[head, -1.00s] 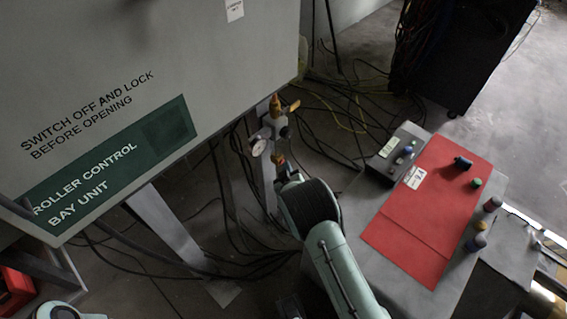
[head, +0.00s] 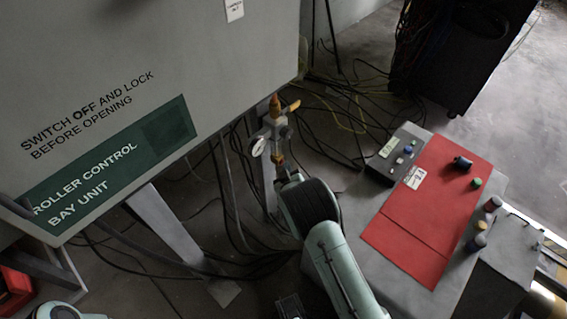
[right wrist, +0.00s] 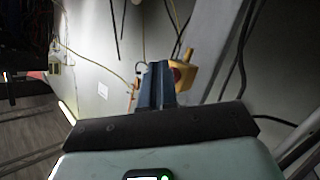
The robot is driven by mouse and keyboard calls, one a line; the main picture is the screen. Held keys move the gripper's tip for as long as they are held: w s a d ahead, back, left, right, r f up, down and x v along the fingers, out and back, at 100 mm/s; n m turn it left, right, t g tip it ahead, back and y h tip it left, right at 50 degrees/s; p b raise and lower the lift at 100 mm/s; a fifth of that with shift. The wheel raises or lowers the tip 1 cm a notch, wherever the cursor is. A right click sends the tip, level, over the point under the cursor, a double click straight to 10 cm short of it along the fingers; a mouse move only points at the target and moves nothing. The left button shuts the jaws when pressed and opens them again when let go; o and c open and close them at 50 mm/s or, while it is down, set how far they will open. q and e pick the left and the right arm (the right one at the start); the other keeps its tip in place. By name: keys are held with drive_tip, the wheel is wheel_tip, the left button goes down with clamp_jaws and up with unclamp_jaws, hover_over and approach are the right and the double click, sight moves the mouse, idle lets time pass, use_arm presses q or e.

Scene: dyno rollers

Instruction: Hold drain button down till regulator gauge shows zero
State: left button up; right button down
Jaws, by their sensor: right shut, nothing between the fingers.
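The regulator (head: 277,122) stands on a post beside the grey cabinet, with orange and brass fittings. Its round white gauge (head: 259,147) faces left; the needle is too small to read. My right gripper (head: 283,171) is just below the regulator's lower brass end, mostly hidden by my wrist. In the right wrist view its fingers (right wrist: 157,85) are shut and empty. A yellow housing with a red button-like part (right wrist: 177,75) shows behind the fingers; I cannot tell whether they touch it. The drain button is not clearly visible in the head view. My left gripper is out of view.
The grey control cabinet (head: 110,60) fills the upper left. A bench with a red mat (head: 425,215) and a small button box (head: 397,152) is at the right. Loose cables cover the floor around the post. A black cabinet (head: 465,50) stands at the back right.

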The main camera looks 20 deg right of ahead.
idle(0.3)
drive_tip(key=shift+s+d+p, duration=0.3)
drive_tip(key=shift+s, duration=0.5)
drive_tip(key=s, duration=0.1)
drive_tip(key=s+d+p, duration=0.1)
drive_tip(key=s, duration=0.1)
drive_tip(key=s+d, duration=0.1)
drive_tip(key=shift+s, duration=0.35)
idle(0.3)
